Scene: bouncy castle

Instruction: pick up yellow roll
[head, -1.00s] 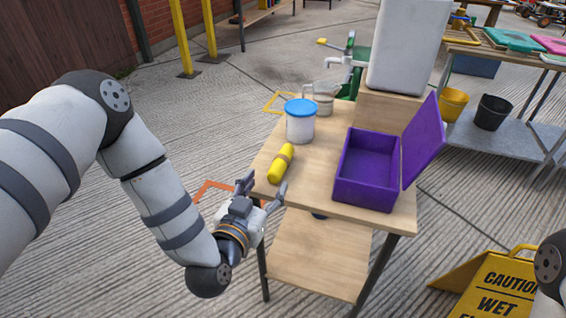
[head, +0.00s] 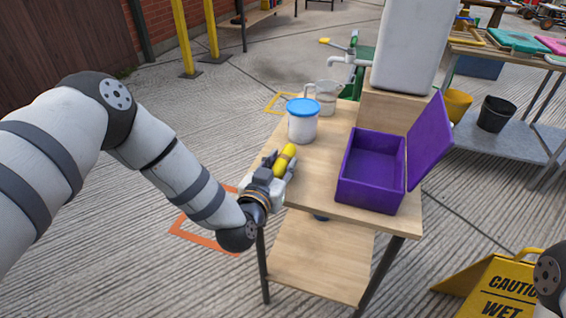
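The yellow roll (head: 286,156) lies on the wooden table (head: 318,172), near its left edge. My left gripper (head: 281,163) is at the roll's near end, with its fingers on either side of it. The gripper hides the roll's near part, and I cannot tell whether the fingers press on it. The roll appears to rest on the table top. My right gripper is out of view; only a piece of my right arm shows at the lower right edge.
A white tub with a blue lid (head: 302,122) stands just beyond the roll, with a clear jug (head: 326,96) behind it. An open purple box (head: 366,193) is on the table's right side. A yellow caution sign (head: 495,290) stands at lower right.

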